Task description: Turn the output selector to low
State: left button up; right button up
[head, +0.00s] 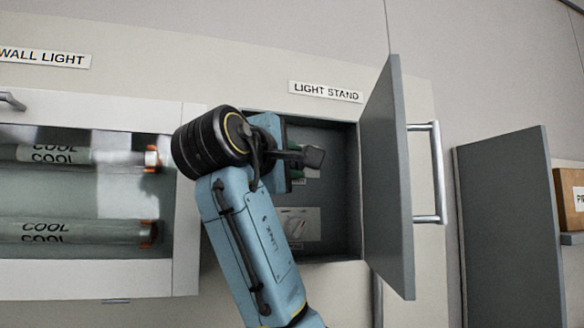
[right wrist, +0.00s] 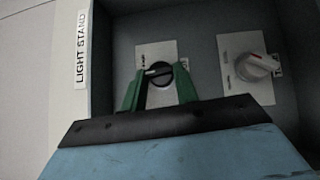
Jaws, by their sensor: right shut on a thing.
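In the right wrist view, a black knob (right wrist: 159,70) with a white pointer line sits on a pale plate inside the open box labelled LIGHT STAND. The line lies roughly sideways in that view. My right gripper (right wrist: 159,82) has its green fingers on both sides of this knob, shut on it. A white knob (right wrist: 255,67) with a red mark sits on a second plate beside it; it also shows in the head view (head: 297,225). The small print on both plates is too blurred to read. In the head view my right gripper (head: 293,172) hides the black knob. My left gripper is not in view.
The grey box door (head: 388,180) stands open on the right, with a metal handle (head: 438,175). A glazed WALL LIGHT case (head: 95,278) with COOL tubes is on the left. Another grey panel (head: 510,230) and a brown box (head: 569,200) stand farther right.

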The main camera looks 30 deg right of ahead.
jog(key=n+t+b, duration=0.1)
jog(key=b, duration=0.1)
jog(key=n+h+b, duration=0.1)
jog(key=b, duration=0.1)
jog(key=f+n+t+h+b, duration=0.1)
jog(key=n+b, duration=0.1)
jog(key=shift+d+f+t, duration=0.1)
jog(key=shift+t, duration=0.2)
jog(key=shift+d+n+t+b, duration=0.1)
jog(key=shift+n+t+b, duration=1.45)
jog(key=shift+n, duration=0.55)
jog(key=o, duration=1)
jog(key=shift+c, duration=0.2)
jog(key=shift+t, duration=0.25)
jog(key=b+v, duration=0.4)
jog(key=v, duration=0.9)
jog(key=shift+s, duration=0.2)
